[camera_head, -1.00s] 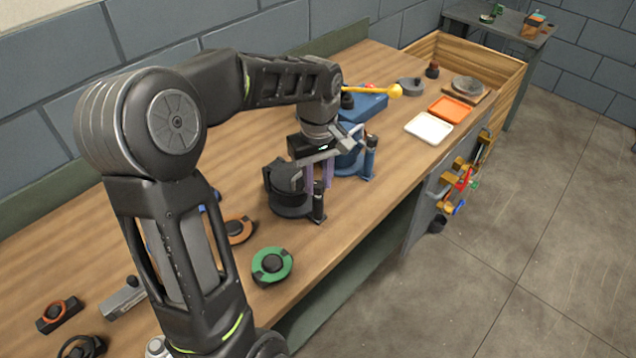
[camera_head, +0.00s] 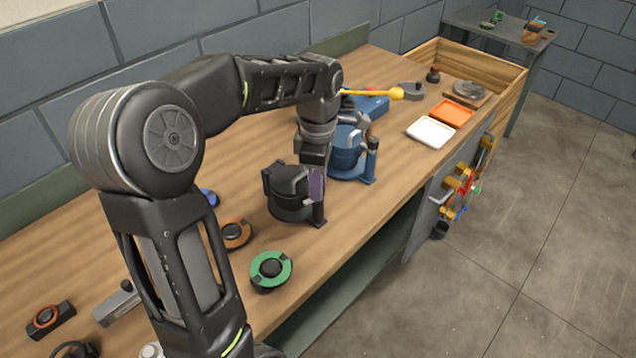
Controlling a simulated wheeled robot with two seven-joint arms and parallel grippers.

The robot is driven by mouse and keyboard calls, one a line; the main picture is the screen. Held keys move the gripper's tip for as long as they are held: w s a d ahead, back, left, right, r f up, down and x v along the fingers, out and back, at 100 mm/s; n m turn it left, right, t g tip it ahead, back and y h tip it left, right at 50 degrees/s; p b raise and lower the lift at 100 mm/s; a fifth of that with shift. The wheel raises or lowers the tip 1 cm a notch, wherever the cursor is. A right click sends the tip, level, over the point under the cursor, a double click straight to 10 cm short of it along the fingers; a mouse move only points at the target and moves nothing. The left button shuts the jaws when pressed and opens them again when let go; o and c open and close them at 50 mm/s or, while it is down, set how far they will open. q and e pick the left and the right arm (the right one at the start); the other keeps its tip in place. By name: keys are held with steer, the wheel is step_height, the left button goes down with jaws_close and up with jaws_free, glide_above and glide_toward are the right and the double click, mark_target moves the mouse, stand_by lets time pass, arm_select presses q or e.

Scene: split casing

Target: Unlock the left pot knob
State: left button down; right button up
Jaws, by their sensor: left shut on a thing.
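The left pot is a black round casing (camera_head: 286,207) in the middle of the bench, with a grey handle-like part on top. A dark upright post (camera_head: 319,215) stands at its right side; the knob at its top is hidden by my fingers. My left gripper (camera_head: 316,186), with purple finger pads, points down over this post and is shut on the knob there. The blue pot (camera_head: 347,160) stands just behind and to the right, with its own post and dark knob (camera_head: 372,145). My right gripper is not in view.
A white tray (camera_head: 430,131) and an orange tray (camera_head: 451,113) lie farther right.

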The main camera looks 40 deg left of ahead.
arm_select(q)
steer(key=shift+n, duration=1.3)
steer(key=c, duration=1.1)
jaws_free()
steer(key=shift+r, duration=0.1)
step_height(320, 180, up, 8)
steer(key=shift+f, duration=0.15)
steer(key=shift+f, duration=0.1)
